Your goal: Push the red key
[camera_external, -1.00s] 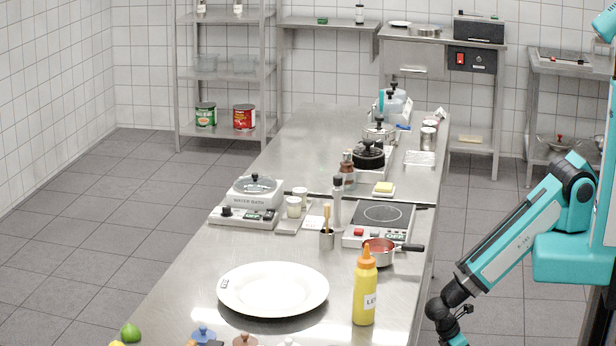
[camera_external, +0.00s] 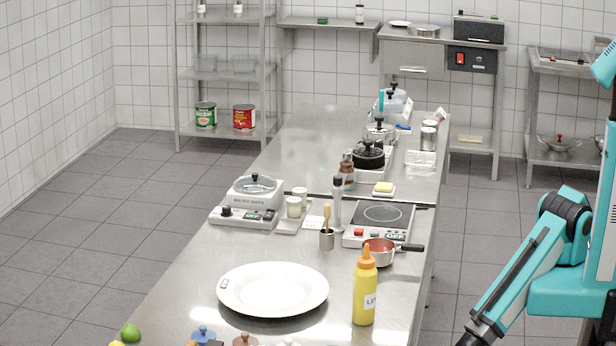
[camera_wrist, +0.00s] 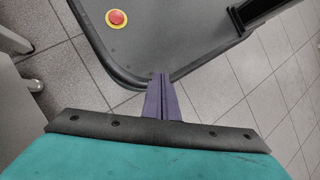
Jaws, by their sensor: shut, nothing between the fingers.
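A small red key (camera_external: 359,232) is on the front panel of the induction hotplate (camera_external: 372,240), left of its OFF display. Another red switch (camera_external: 460,58) is on a dark box at the back wall. My gripper (camera_wrist: 157,78) shows in the wrist view with its fingers together and empty. It is over the floor by the edge of my dark base, away from the hotplate. In the external view my arm reaches down right of the counter, and the gripper is below the picture edge.
A yellow bottle (camera_external: 365,290) and a white plate (camera_external: 272,289) are nearer. A pepper mill (camera_external: 337,202) and a utensil pot (camera_external: 327,239) stand left of the hotplate.

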